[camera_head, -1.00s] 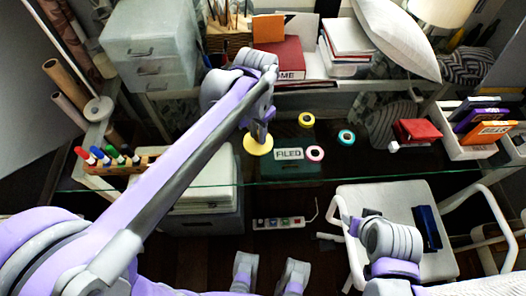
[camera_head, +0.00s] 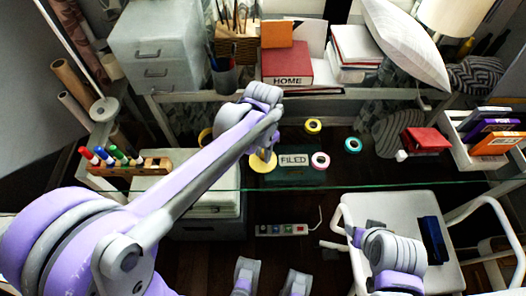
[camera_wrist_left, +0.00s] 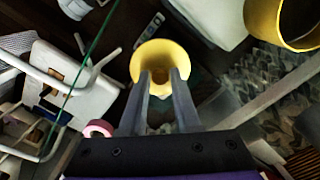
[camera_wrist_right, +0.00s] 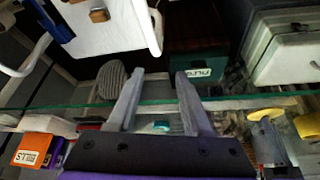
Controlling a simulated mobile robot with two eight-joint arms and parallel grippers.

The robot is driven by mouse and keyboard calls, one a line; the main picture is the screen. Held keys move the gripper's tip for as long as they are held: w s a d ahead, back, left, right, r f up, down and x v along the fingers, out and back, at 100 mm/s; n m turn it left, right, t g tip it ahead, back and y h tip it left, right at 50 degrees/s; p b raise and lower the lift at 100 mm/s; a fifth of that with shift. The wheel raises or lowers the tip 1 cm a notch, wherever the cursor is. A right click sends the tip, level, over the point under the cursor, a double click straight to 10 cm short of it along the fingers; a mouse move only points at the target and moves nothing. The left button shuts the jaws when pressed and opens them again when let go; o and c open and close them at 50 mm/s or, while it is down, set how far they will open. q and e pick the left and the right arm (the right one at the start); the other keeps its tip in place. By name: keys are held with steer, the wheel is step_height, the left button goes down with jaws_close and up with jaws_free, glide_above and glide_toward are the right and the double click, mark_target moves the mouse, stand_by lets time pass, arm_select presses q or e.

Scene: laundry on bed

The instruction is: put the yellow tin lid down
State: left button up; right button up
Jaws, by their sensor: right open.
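The round yellow tin lid (camera_head: 262,163) is at the left of the green "FILED" box (camera_head: 293,160) in the head view. My left gripper (camera_head: 258,152) is above it; in the left wrist view, its fingers are closed in on the middle of the lid (camera_wrist_left: 160,53), apparently on a small knob. Whether the lid touches the surface below cannot be told. A yellow tin (camera_wrist_left: 283,22) shows at the top right of the left wrist view; in the head view my left arm mostly hides it. My right gripper (camera_wrist_right: 155,76) is open and empty, away from the lid.
Tape rolls in yellow (camera_head: 313,126), pink (camera_head: 320,160) and teal (camera_head: 353,145) lie around the box. A glass edge runs across the front. A marker rack (camera_head: 128,166) stands left, a red box (camera_head: 427,140) right. A white chair (camera_head: 400,210) is at the lower right.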

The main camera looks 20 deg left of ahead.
mark_target(263, 156)
arm_select(q)
steer(key=o, duration=0.3)
steer(key=shift+r, duration=0.1)
steer(key=shift+r, duration=0.3)
step_height(263, 156, up, 12)
steer(key=p, duration=0.2)
steer(key=s+a+f+n+t, duration=0.2)
steer(key=s+a+f+n, duration=0.1)
steer(key=s+f, duration=0.2)
steer(key=s+a+f+n+t, duration=0.2)
steer(key=s+f, duration=0.4)
steer(key=s, duration=0.4)
steer(key=shift+s+a+n+t, duration=0.25)
steer(key=shift+a+n+t, duration=0.2)
steer(key=shift+a, duration=0.35)
steer(key=shift+r, duration=0.1)
